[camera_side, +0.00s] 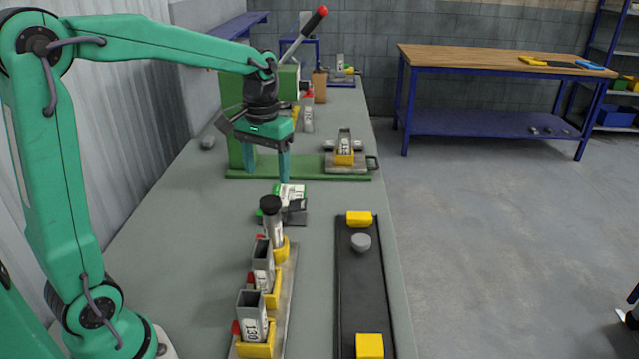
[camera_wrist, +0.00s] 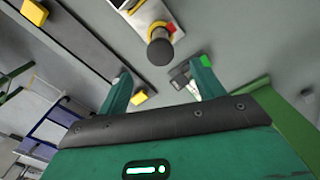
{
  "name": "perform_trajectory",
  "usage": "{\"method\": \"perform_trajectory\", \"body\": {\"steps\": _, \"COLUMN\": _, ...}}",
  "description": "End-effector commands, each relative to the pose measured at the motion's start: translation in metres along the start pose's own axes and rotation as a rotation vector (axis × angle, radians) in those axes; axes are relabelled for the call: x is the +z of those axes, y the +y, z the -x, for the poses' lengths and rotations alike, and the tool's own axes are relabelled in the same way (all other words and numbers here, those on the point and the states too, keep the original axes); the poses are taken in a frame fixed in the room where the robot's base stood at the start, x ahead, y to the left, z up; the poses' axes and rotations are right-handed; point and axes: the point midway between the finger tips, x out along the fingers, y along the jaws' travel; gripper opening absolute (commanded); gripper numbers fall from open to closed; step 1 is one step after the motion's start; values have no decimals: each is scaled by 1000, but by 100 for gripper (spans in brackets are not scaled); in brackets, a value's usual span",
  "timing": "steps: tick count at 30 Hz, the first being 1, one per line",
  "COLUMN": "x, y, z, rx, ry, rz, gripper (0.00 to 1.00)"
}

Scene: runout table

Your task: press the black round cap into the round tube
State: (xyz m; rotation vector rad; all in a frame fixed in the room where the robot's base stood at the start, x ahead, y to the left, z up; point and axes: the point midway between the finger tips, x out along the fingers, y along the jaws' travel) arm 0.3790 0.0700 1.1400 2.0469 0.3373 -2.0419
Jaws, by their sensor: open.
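The black round cap (camera_side: 270,204) sits on the top end of the upright round tube (camera_side: 274,232). How deep it sits in the tube cannot be told. The tube stands in a yellow holder at the far end of a metal rail. My gripper (camera_side: 267,178) is above and beyond the cap, fingers pointing down, apart and empty. In the wrist view the cap (camera_wrist: 160,52) shows beyond the gap between my open fingers (camera_wrist: 163,75), touching neither. The tube is mostly hidden under the cap there.
Two square tubes (camera_side: 262,267) (camera_side: 252,314) stand nearer on the rail (camera_side: 285,290). A dark tray (camera_side: 361,295) with a grey round cap (camera_side: 361,243) and yellow end blocks lies to the right. A green press (camera_side: 235,150) stands behind my gripper. A small green-and-white device (camera_side: 291,195) lies close by.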

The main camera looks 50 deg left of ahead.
Motion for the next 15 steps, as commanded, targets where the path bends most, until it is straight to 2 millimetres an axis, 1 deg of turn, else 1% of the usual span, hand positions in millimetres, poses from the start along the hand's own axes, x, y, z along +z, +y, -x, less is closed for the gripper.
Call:
{"method": "perform_trajectory", "body": {"steps": 8, "x": 0, "y": 0, "z": 0, "rx": 0, "ry": 0, "rz": 0, "gripper": 67}}
{"method": "perform_trajectory", "body": {"steps": 11, "x": 0, "y": 0, "z": 0, "rx": 0, "ry": 0, "rz": -3, "gripper": 50}}
{"method": "perform_trajectory", "body": {"steps": 12, "x": 0, "y": 0, "z": 0, "rx": 0, "ry": 0, "rz": -8, "gripper": 42}}
{"method": "perform_trajectory", "body": {"steps": 14, "x": 0, "y": 0, "z": 0, "rx": 0, "ry": 0, "rz": -22, "gripper": 30}}
{"method": "perform_trajectory", "body": {"steps": 15, "x": -1, "y": 0, "z": 1, "rx": 0, "ry": 0, "rz": -37, "gripper": 22}}
